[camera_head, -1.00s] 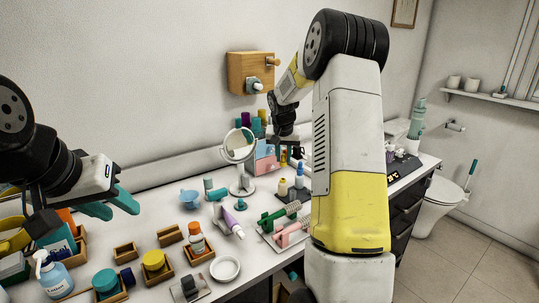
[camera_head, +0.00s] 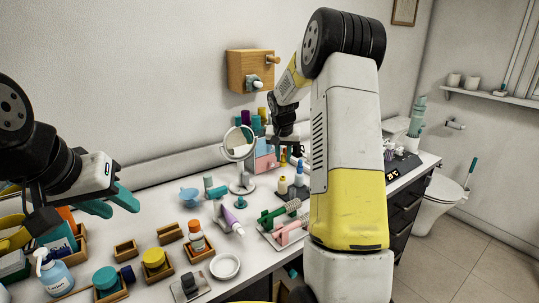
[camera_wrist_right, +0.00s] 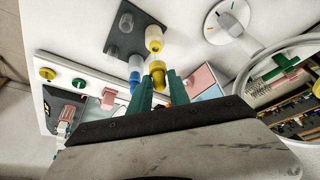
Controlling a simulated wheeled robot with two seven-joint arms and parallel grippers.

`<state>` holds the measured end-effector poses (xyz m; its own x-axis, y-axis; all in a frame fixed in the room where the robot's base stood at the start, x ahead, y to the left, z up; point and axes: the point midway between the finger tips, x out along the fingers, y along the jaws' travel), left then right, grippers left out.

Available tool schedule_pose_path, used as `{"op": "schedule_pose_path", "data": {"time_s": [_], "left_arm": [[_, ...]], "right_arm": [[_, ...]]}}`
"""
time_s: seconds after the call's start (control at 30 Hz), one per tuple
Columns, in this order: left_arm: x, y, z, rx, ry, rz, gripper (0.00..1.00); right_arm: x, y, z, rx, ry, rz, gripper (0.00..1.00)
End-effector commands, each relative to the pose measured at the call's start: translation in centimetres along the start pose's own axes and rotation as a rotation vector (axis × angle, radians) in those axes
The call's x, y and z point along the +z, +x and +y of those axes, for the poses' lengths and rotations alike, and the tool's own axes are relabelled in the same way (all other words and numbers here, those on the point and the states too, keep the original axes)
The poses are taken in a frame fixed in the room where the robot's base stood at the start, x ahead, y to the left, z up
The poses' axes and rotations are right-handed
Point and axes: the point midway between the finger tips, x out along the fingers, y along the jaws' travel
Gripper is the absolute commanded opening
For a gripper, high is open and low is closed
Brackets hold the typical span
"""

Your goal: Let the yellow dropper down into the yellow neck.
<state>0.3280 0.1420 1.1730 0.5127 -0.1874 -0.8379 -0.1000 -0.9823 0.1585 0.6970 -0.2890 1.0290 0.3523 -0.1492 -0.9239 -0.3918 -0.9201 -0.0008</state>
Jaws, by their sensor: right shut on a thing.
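My right gripper (camera_wrist_right: 160,88) is shut on the yellow dropper (camera_wrist_right: 158,68), held between its green fingertips. In the head view the right gripper (camera_head: 286,146) hangs above the back of the vanity, beyond the bottles. The cream bottle with the yellow neck (camera_wrist_right: 154,43) stands beyond the dropper in the wrist view; it also shows in the head view (camera_head: 282,186). The dropper appears apart from that neck; its lower end is hidden. My left gripper (camera_head: 108,205) is open and empty at the left.
Both bottles stand on a dark holder (camera_wrist_right: 126,43). A round mirror (camera_head: 238,145) stands left of my right gripper. Green and pink clips (camera_head: 290,229) lie on a tray in front. Wooden boxes (camera_head: 197,249) and a white dish (camera_head: 225,266) fill the vanity's front left.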

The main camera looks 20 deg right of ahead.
Motion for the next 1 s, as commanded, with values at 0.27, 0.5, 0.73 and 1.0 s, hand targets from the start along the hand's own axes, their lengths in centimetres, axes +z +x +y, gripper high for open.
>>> {"op": "schedule_pose_path", "data": {"time_s": [0.27,0.5,0.73,1.0], "left_arm": [[0.0,0.0,0.0,0.0,0.0,0.0,0.36],[0.0,0.0,0.0,0.0,0.0,0.0,0.36],[0.0,0.0,0.0,0.0,0.0,0.0,0.36],[0.0,0.0,0.0,0.0,0.0,0.0,0.36]], "right_arm": [[0.3,0.7,0.0,0.0,-0.001,0.0,0.0],[0.5,1.2,0.0,0.001,-0.001,0.0,0.0],[0.7,1.7,0.0,0.0,-0.001,0.0,0.0],[1.0,2.4,0.0,0.0,-0.001,0.0,0.0]]}}
